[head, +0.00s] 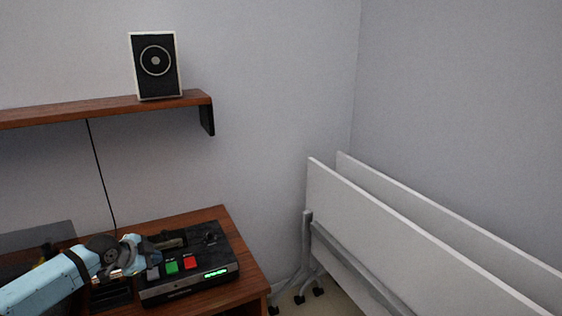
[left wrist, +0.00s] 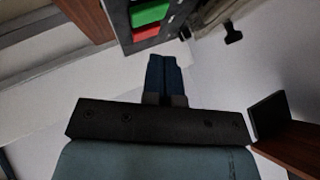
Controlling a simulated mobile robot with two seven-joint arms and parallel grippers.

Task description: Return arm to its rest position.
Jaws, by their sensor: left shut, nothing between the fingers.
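My left arm comes in from the lower left in the head view. My left gripper (head: 154,256) is over the left part of a dark device (head: 208,250) with a green button (head: 172,267), a red button (head: 190,262) and a lit green display. In the left wrist view, my left gripper (left wrist: 165,75) has its fingers together with nothing between them. There the device's green button (left wrist: 150,14) and red button (left wrist: 145,32) show at the top edge, beyond the fingertips. I cannot tell whether the gripper touches the device. My right gripper is not in view.
The device stands on a wooden table (head: 226,222). A speaker (head: 156,66) stands on a wooden wall shelf (head: 105,107), with a black cable hanging below. White folded tables (head: 390,240) on wheels stand at the right. The space above the table's right part is clear.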

